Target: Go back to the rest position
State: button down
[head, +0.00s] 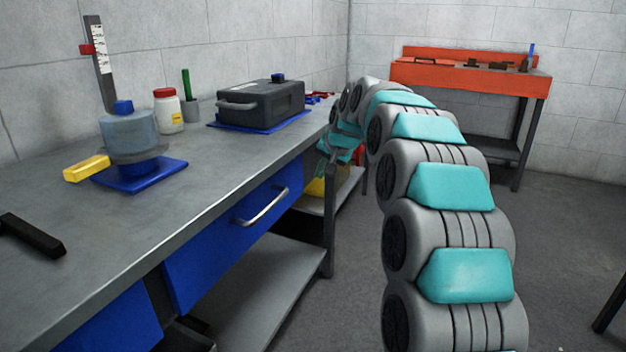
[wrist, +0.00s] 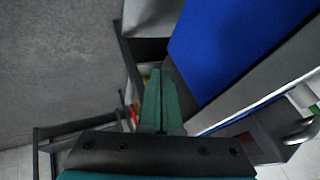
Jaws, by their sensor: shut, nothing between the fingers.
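My gripper (wrist: 160,80) shows in the wrist view with its two green fingers together and nothing between them. It hangs in front of the workbench; the blue drawer (wrist: 232,42) is to its right in that view. In the head view my arm arches forward and bends down beside the far end of the bench. The gripper there is small and partly hidden by the arm, near the bench's edge.
The workbench (head: 60,220) on the left carries a dark case (head: 262,103), a clear vessel with a blue cap (head: 128,135), a white jar (head: 168,112) and a yellow block (head: 87,168). A red-topped bench (head: 470,80) stands at the back.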

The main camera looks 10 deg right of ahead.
jog(key=s+r, duration=0.5)
jog(key=s+f+n+g, duration=0.2)
jog(key=s+f, duration=0.4)
jog(key=s, duration=1.1)
jog(key=s+a+f+n+g+h, duration=0.1)
jog(key=s+f+g, duration=0.3)
jog(key=s, duration=1.3)
jog(key=s+f+n+g+h, duration=0.1)
jog(key=s+f+n+g, duration=0.1)
jog(key=s+f, duration=0.7)
jog(key=s, duration=0.8)
jog(key=shift+s+a+f+n+g, duration=0.15)
jog(key=shift+s+f+n+g, duration=0.15)
jog(key=shift+g, duration=0.1)
